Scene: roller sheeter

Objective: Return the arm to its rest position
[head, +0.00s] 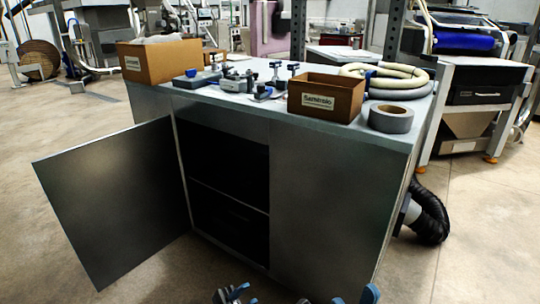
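Small blue and dark parts of my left gripper (233,294) show at the bottom edge of the head view, left of centre. They are in front of the grey cabinet (322,205), low and apart from the things on its top. Most of the gripper is cut off by the frame, and I see nothing held in it. A blue part of my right gripper (370,294) shows at the bottom edge farther right. Its fingers are mostly out of frame.
The cabinet's left door (110,200) stands open toward me, showing dark shelves. On top are two cardboard boxes (325,97) (160,62), a tape roll (390,118), a coiled hose (385,80) and small tools. A black duct (432,215) hangs at right. Left floor is clear.

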